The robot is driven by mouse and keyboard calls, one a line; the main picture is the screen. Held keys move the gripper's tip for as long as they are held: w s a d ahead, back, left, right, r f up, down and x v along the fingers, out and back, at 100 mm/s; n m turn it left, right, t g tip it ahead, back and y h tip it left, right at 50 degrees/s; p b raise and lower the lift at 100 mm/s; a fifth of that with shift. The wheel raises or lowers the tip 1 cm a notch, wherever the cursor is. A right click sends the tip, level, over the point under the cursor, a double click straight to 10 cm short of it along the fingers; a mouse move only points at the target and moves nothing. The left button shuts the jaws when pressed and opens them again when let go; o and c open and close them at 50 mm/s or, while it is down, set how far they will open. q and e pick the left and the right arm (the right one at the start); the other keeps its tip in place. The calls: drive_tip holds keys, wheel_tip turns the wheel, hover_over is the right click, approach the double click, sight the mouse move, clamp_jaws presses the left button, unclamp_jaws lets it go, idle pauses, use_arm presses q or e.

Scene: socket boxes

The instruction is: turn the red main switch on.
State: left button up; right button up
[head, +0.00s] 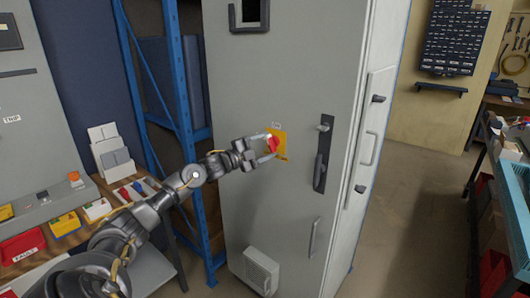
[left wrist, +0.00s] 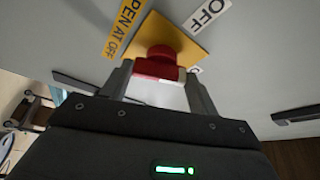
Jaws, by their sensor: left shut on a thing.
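The red main switch (head: 272,145) sits on a yellow plate (head: 281,155) on the front of the tall grey cabinet (head: 270,205). My left gripper (head: 270,147) reaches it from the left and is shut on it. In the left wrist view the red switch (left wrist: 160,62) shows between my two fingertips, in front of the yellow plate (left wrist: 190,42). An "OFF" label (left wrist: 206,13) lies beside one plate edge and a yellow "OPEN AT OFF" label (left wrist: 125,25) beside another. A small label at the plate's lower edge is mostly hidden. My right gripper is not in view.
A black door handle (head: 321,160) is right of the switch, with a lower bar handle (head: 313,238) and a vent box (head: 261,270) below. Blue shelving (head: 195,85) stands left of the cabinet. A bench (head: 60,200) with boxes is at left. Open floor (head: 410,220) lies right.

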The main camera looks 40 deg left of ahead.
use_arm(q)
drive_tip(key=shift+r+m+g+b, duration=0.15)
drive_tip(key=shift+m+g, duration=0.35)
drive_tip(key=shift+m, duration=0.65)
drive_tip(key=shift+r+m+g+b, duration=0.1)
drive_tip(key=shift+m+g+b, duration=0.3)
drive_tip(key=shift+m, duration=0.75)
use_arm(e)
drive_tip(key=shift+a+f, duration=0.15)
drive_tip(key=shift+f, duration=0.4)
use_arm(q)
drive_tip(key=shift+f, duration=0.1)
drive_tip(key=o, duration=1)
drive_tip(key=shift+s, duration=0.1)
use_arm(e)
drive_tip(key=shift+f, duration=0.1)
use_arm(q)
drive_tip(key=shift+b+v, duration=2.3)
drive_tip(key=shift+v, duration=2.95)
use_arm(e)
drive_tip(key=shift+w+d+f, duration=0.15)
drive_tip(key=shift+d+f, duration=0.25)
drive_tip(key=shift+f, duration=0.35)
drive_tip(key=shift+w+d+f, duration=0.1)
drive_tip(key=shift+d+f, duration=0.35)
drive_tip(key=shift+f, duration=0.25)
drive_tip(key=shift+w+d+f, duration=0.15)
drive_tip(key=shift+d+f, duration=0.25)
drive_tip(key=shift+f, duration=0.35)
